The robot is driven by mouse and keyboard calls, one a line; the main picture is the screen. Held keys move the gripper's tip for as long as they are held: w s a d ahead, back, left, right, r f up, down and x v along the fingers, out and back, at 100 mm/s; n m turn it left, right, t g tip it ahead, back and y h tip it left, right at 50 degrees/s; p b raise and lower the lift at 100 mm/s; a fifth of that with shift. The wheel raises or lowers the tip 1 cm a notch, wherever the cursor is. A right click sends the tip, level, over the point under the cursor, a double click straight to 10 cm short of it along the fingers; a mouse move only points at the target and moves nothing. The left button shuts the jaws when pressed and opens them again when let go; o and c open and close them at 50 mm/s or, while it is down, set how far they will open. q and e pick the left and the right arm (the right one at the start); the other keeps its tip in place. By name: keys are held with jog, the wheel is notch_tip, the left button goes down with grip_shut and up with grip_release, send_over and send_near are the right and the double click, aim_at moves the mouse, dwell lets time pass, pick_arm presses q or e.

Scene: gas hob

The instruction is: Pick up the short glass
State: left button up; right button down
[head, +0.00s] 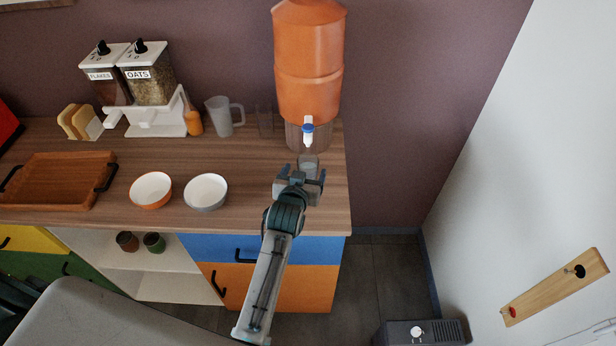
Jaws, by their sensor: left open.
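A small clear glass (308,160) stands on the wooden counter under the blue-and-white tap of the orange drink dispenser. It looks like the short glass; its lower part is partly hidden by my gripper. My left gripper (302,173) is open and just in front of the glass, with its fingers pointing toward it. I cannot tell whether the fingers reach around the glass or touch it. Another clear glass (265,121), taller and faint, stands further back, left of the dispenser. My right gripper is not in view.
The orange dispenser (308,80) stands close behind the glass, its tap (308,128) overhead. A clear jug (224,116) and cereal dispensers (150,85) stand back left. Two bowls (151,189) (206,191) and a wooden tray (60,178) lie left. The counter ends just right of the gripper.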

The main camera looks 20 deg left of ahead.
aim_at(308, 166)
pick_arm(q)
jog(key=b+x, duration=0.2)
jog(key=x, duration=0.1)
jog(key=shift+w+d+f, duration=0.1)
jog(key=shift+w+f, duration=0.1)
jog(key=shift+f, duration=0.1)
jog(key=shift+w+b, duration=0.4)
jog(key=shift+s+r, duration=0.1)
jog(key=shift+c, duration=0.7)
jog(key=c, duration=1.1)
